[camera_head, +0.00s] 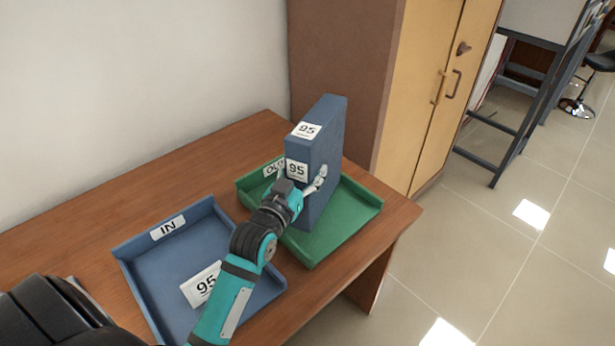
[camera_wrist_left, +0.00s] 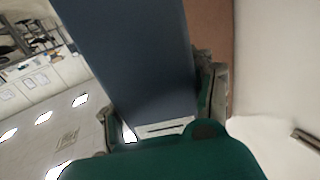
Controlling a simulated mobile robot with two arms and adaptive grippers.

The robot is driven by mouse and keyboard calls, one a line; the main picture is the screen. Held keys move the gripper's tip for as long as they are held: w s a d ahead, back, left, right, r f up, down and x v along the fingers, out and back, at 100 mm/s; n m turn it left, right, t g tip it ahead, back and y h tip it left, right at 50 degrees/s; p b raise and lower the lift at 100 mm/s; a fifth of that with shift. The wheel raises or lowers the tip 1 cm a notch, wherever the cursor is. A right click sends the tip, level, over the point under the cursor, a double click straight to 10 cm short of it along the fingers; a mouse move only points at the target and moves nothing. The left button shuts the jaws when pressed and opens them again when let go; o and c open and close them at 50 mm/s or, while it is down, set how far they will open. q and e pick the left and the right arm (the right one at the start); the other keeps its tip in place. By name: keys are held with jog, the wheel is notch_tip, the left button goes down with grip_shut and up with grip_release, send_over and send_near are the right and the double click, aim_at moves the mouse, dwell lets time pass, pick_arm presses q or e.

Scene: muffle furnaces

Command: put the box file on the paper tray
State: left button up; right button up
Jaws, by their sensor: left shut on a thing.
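The blue box file (camera_head: 325,140) stands upright, with white "95" labels on its top and spine. My left gripper (camera_head: 305,184) is shut on the box file, with one pale finger showing on its right side. The green paper tray (camera_head: 345,223), with a partly hidden label, is under the box file; I cannot tell whether they touch. The blue paper tray (camera_head: 228,232), labelled "IN", lies to the left with a "95" label in it. In the left wrist view the box file (camera_wrist_left: 135,60) sits between the fingers (camera_wrist_left: 163,112). My right gripper is not in view.
Both trays rest on a brown wooden desk (camera_head: 130,215) against a white wall. A wooden cabinet (camera_head: 415,90) stands just behind the desk's right end. Open tiled floor (camera_head: 480,250) lies to the right, with a metal frame (camera_head: 525,110) beyond.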

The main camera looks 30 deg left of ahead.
pick_arm(q)
jog(key=shift+w+f, duration=0.2)
jog(key=shift+f, duration=0.65)
jog(key=shift+w+f, duration=0.2)
jog(key=shift+f, duration=0.8)
jog(key=o, duration=1.5)
jog(key=s, duration=0.4)
jog(key=s+b, duration=0.1)
jog(key=s, duration=0.7)
jog(key=shift+d, duration=0.3)
